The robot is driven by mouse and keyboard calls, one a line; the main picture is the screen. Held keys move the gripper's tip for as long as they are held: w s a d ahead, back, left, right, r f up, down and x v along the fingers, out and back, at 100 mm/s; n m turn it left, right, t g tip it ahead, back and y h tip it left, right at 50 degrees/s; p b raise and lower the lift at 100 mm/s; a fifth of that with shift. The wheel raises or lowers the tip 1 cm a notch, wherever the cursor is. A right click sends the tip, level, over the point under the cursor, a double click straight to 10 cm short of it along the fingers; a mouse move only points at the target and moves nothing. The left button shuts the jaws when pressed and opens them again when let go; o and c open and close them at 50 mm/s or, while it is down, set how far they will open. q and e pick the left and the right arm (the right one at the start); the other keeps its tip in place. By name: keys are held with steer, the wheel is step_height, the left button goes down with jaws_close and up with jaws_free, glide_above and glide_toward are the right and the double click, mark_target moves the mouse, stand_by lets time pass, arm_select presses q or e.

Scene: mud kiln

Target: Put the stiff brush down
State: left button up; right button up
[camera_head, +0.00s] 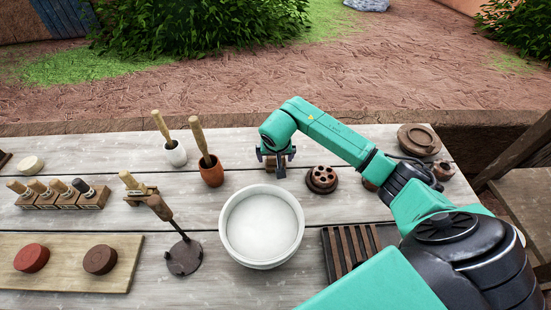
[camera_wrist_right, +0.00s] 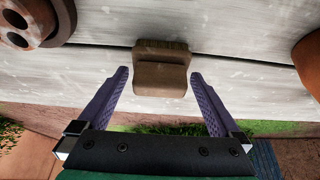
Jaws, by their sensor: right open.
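My right gripper (camera_head: 279,164) is low over the back middle of the table. In the right wrist view the fingers of my right gripper (camera_wrist_right: 160,75) are open. In the head view the block is mostly hidden by the gripper. My left gripper is not in view.
A white bowl (camera_head: 228,225) stands in front of the gripper. A brown mortar (camera_head: 212,175) is to its left and a round holed holder (camera_head: 321,180) to its right. A slatted rack (camera_head: 342,250) and a board (camera_head: 60,279) with two discs lie nearer.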

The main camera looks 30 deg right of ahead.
steer(key=b+v, duration=0.1)
steer(key=v, duration=0.9)
steer(key=shift+r, duration=0.35)
steer(key=shift+s, duration=0.1)
